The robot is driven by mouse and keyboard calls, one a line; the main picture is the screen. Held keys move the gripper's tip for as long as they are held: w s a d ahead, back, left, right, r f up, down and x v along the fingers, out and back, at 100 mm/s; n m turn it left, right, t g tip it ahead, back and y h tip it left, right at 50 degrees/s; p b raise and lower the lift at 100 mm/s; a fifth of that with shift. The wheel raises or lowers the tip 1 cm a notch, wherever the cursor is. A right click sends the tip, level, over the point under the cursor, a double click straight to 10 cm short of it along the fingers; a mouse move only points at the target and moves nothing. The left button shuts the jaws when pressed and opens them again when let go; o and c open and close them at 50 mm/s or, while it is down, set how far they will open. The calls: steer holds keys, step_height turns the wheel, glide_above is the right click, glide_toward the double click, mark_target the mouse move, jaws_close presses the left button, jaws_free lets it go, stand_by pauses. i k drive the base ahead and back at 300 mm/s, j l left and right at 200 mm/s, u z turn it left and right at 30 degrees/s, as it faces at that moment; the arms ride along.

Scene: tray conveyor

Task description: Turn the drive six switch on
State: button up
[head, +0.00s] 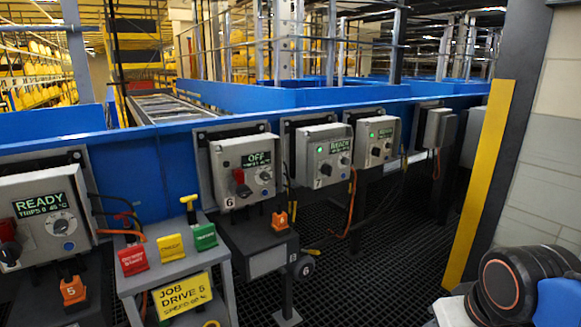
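The drive six box (226,160) is a grey panel marked 6, mounted on the blue conveyor side left of centre. Its display (257,160) reads OFF, with smaller text below that is hard to read. A round knob (265,177) is to the right of the handle. My gripper is not in view. Only a dark, rounded part of my arm shows at the bottom right, well away from the box.
Box 5 (20,190) at left and box 7 (304,150) at right read READY. A grey stand (141,283) with red, yellow and green blocks and a sign reading JOB DRIVE 5 stands in front. A yellow-edged post (478,185) rises at right. Dark grating floor (385,260) is open at centre right.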

mark_target(243, 191)
steer(key=l+u, duration=0.75)
steer(key=k+l+u, duration=0.1)
steer(key=l+u, duration=0.3)
steer(key=l, duration=0.05)
